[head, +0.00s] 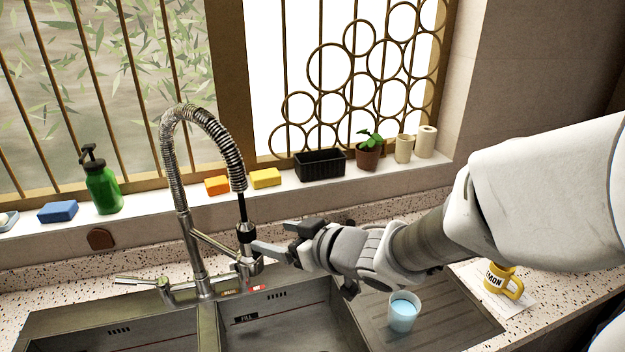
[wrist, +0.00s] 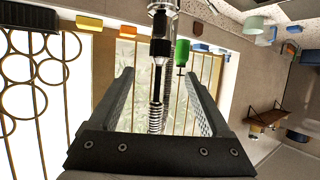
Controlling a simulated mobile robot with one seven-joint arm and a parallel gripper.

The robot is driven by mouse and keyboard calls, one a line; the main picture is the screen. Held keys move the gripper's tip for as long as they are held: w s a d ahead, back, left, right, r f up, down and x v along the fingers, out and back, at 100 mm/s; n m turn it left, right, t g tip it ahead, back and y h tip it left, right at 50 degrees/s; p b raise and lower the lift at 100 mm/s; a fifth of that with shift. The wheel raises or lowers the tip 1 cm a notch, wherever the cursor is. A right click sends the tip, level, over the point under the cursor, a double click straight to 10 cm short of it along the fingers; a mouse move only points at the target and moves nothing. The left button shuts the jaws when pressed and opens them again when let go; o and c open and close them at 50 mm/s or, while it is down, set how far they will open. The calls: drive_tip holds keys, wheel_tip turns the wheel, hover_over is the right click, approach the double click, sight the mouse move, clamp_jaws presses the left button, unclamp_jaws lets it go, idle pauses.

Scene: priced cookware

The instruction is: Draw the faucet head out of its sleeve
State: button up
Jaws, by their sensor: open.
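The faucet has a tall spring neck (head: 205,118) that arches over the sink. A black hose drops from it to the faucet head (head: 245,233), which has a dark upper part and hangs upright. The head sits at the end of a metal side bar (head: 215,242); where the sleeve ends and the head begins is hard to tell. My gripper (head: 266,238) is open just right of the head, fingers pointing at it. In the wrist view, my open gripper (wrist: 158,78) has the head's black part (wrist: 160,47) centred between and slightly beyond the fingertips, with no visible contact.
A two-bowl sink (head: 190,335) lies below. The sill holds a green soap bottle (head: 103,185), sponges, a black basket (head: 320,164) and a plant (head: 368,152).

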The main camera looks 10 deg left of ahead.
sight(244, 221)
drive_tip(key=b+x, duration=0.5)
drive_tip(key=x, duration=0.7)
drive_tip(key=shift+w, duration=0.1)
clamp_jaws()
drive_tip(key=shift+r, duration=0.15)
drive_tip(key=shift+r+p, duration=2.25)
drive_tip(key=shift+s+d+b, duration=0.2)
drive_tip(key=shift+s+d, duration=0.4)
drive_tip(key=shift+s, duration=0.5)
drive_tip(key=shift+s+d+b, duration=0.15)
drive_tip(key=shift+s+d, duration=0.45)
drive_tip(key=shift+s, duration=0.5)
drive_tip(key=shift+s+d+b, duration=0.2)
drive_tip(key=shift+s+d, duration=0.4)
drive_tip(key=shift+s, duration=0.5)
